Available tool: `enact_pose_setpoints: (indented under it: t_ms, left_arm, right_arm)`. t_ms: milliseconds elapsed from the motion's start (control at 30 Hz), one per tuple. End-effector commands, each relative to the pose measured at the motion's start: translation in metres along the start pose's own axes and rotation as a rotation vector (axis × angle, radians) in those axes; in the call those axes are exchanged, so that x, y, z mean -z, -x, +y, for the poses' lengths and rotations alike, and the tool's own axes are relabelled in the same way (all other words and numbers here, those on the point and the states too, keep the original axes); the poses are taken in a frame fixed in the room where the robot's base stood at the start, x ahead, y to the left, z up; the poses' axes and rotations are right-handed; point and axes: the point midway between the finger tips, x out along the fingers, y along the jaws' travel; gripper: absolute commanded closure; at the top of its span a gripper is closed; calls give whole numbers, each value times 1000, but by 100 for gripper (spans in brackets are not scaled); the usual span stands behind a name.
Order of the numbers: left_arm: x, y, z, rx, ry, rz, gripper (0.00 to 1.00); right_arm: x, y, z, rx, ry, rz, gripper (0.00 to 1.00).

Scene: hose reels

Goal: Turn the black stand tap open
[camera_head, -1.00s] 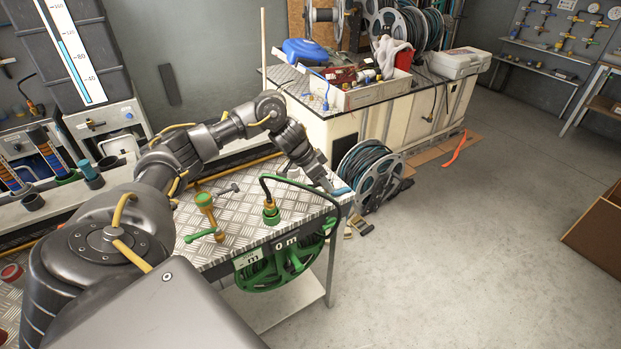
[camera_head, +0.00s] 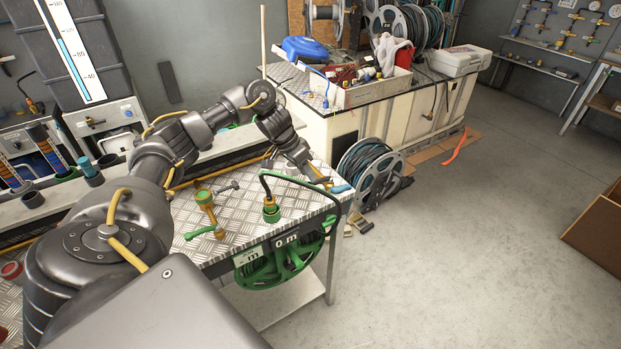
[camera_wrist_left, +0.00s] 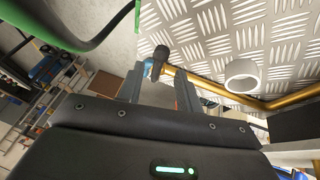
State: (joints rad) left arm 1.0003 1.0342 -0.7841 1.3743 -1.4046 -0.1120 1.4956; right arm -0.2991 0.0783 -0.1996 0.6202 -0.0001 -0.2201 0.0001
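My left gripper (camera_head: 322,180) is over the bench's right end, apart from that tap. In the left wrist view its fingers (camera_wrist_left: 160,90) are spread. A dark, round-ended piece with some blue (camera_wrist_left: 158,58) shows beyond and between them; contact is unclear. My right gripper is out of view.
A black hose (camera_head: 300,180) arches from a green and yellow connector (camera_head: 270,208) over the bench edge. A green reel (camera_head: 275,265) hangs below. A blue-ended item (camera_head: 341,189) lies at the bench's right end. A white ring (camera_wrist_left: 242,74) shows near the plate.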

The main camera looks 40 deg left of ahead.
Motion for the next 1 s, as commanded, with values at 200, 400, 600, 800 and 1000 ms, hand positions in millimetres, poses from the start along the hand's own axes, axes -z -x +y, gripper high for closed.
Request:
enact_pose_setpoints:
  t_ms: [200, 400, 600, 800, 1000]
  left_arm:
    - [0, -24, 0, 0, 1, -1, 65]
    - [0, -31, 0, 1, 0, 0, 65]
    - [0, -31, 0, 1, 0, 1, 67]
    - [0, -30, 0, 1, 0, 1, 94]
    - [0, -30, 0, 1, 0, 1, 100]
  right_arm:
    - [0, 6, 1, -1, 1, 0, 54]
    - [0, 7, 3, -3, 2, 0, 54]
    - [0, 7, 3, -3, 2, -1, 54]
    - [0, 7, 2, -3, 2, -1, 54]
    - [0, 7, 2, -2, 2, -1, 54]
